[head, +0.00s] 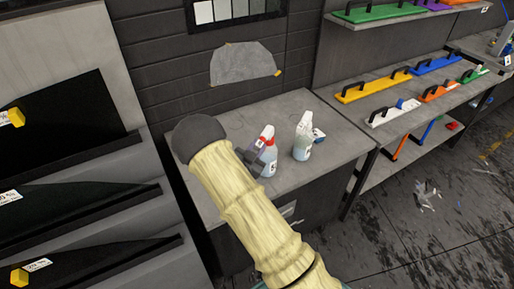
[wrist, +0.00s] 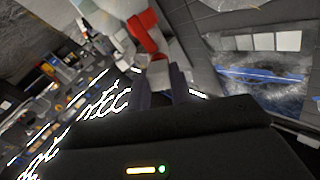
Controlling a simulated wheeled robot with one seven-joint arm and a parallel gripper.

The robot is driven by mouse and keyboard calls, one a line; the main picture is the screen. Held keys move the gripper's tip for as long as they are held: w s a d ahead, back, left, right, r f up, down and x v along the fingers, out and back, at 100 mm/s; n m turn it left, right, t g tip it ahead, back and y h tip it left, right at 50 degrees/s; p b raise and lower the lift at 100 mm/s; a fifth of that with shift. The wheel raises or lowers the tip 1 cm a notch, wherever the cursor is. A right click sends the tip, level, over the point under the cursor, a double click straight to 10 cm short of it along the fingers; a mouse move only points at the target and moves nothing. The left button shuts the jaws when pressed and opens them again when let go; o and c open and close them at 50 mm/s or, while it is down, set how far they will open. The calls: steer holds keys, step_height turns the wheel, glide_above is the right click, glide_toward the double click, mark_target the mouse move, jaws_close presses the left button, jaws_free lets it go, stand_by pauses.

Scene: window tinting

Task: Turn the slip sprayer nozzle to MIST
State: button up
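Two spray bottles stand on the grey workbench (head: 325,122). One has a red and white head (head: 267,133); the other has a white head and pale blue contents (head: 303,140). I cannot read which is the slip sprayer. My gripper (head: 257,156) is at the red-headed bottle, partly covering it. In the wrist view, the red and white sprayer head (wrist: 146,30) is just beyond my gripper's fingertips (wrist: 160,78), with a pale part between the two dark fingers. Whether they press on it is unclear. The nozzle setting is not legible.
Shelves with colored handled tools (head: 375,85) stand to the right. Dark sheets on a rack (head: 60,130) are at the left. Bare bench lies behind the bottles.

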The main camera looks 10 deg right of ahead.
jaws_close()
steer(key=shift+n+b, duration=0.3)
steer(key=shift+f+n+b, duration=0.1)
steer(key=shift+n+b, duration=0.45)
steer(key=shift+n, duration=0.15)
steer(key=shift+n+b, duration=0.3)
steer(key=shift+n, duration=0.7)
steer(key=o, duration=0.7)
jaws_free()
steer(key=shift+o, duration=0.2)
